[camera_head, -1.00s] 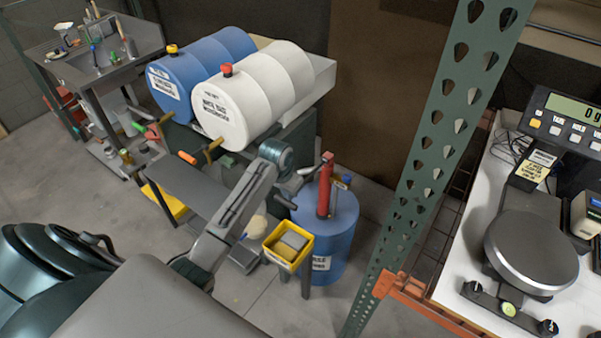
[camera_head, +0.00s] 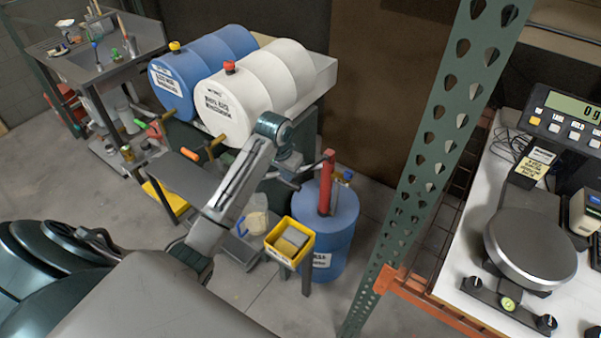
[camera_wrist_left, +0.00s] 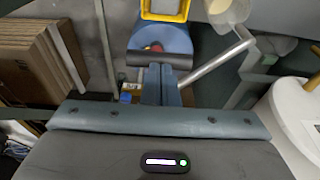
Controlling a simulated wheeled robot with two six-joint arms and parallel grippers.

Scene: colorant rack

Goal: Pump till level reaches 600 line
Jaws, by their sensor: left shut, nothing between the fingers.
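A blue drum (camera_head: 337,232) stands on the floor with an upright red pump (camera_head: 326,185) on top. A clear jug (camera_head: 256,222) with pale contents stands left of it; the 600 line is too small to read. My left gripper (camera_head: 312,172) is beside the upper part of the pump, shut and empty. In the left wrist view the shut fingers (camera_wrist_left: 160,80) lie in front of the blue drum (camera_wrist_left: 175,40) and hide part of the pump. A silver bar (camera_wrist_left: 222,58) runs beside them, and the jug (camera_wrist_left: 228,10) is cut off at the top. My right gripper is out of view.
A yellow bin (camera_head: 289,240) stands in front of the drum. A blue barrel (camera_head: 175,90) and a white barrel (camera_head: 233,110) lie on a stand behind my arm. A green rack post (camera_head: 430,150) and a scale (camera_head: 530,248) are at the right.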

